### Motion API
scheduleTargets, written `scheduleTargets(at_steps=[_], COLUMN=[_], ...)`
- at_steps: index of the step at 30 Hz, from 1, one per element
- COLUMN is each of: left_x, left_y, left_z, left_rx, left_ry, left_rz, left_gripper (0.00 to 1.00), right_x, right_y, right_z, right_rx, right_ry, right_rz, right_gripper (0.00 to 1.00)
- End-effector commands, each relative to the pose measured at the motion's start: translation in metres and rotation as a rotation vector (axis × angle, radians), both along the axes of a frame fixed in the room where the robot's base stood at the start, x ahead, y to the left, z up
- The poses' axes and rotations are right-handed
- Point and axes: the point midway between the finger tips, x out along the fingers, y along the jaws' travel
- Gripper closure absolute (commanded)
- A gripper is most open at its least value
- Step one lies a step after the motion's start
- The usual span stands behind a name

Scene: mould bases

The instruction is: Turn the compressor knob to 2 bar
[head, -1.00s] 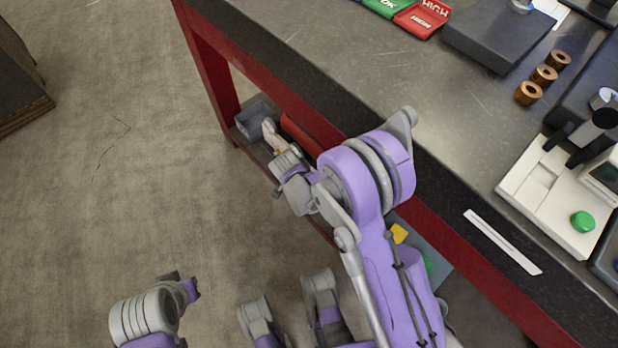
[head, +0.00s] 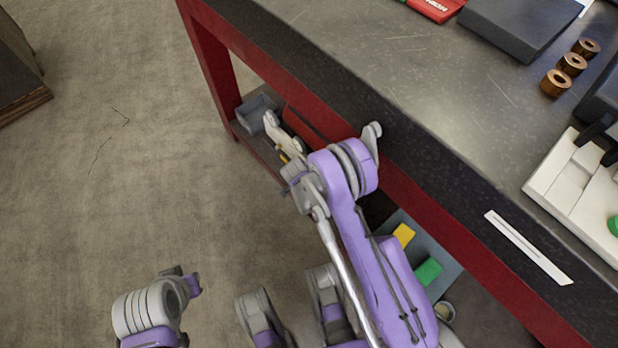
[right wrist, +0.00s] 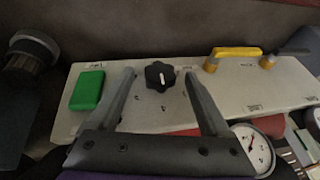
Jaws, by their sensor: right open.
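The compressor knob (right wrist: 159,76) is black and lobed, with a pale mark pointing up in the right wrist view. It sits on a pale panel (right wrist: 230,92) with small markings around it, too small to read. My right gripper (right wrist: 158,88) is open, one finger on each side of the knob in that view; I see gaps and cannot tell the depth. A round white gauge (right wrist: 257,150) with a needle is at lower right, partly hidden by the gripper. In the head view my right arm reaches to the bench's lower shelf. My left gripper is not in view.
The panel also carries a green block-like part (right wrist: 88,90) and a yellow lever (right wrist: 236,53). In the head view, a red cylinder (head: 302,127) and grey bin (head: 257,112) are under the bench (head: 440,90).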

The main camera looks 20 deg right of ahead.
Motion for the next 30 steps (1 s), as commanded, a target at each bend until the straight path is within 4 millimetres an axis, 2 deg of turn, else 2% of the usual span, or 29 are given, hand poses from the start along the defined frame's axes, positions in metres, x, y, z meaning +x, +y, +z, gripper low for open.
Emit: scheduleTargets(at_steps=[9,21,23,30], left_x=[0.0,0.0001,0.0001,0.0], left_y=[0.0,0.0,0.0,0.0], left_z=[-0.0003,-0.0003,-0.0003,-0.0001], left_rx=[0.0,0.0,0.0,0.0], left_ry=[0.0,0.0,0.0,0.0], left_rz=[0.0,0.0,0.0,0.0], left_gripper=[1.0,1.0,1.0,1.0], right_x=[0.0007,0.0007,0.0007,0.0013], right_y=[-0.001,-0.0009,-0.0009,-0.0008], right_z=[-0.0023,-0.0021,-0.0021,-0.0019], right_rx=[0.0,0.0,0.0,-0.008], right_ry=[0.0,0.0,0.0,0.021], right_rz=[0.0,0.001,0.001,0.001], right_gripper=[0.19,0.91,1.0,1.0])
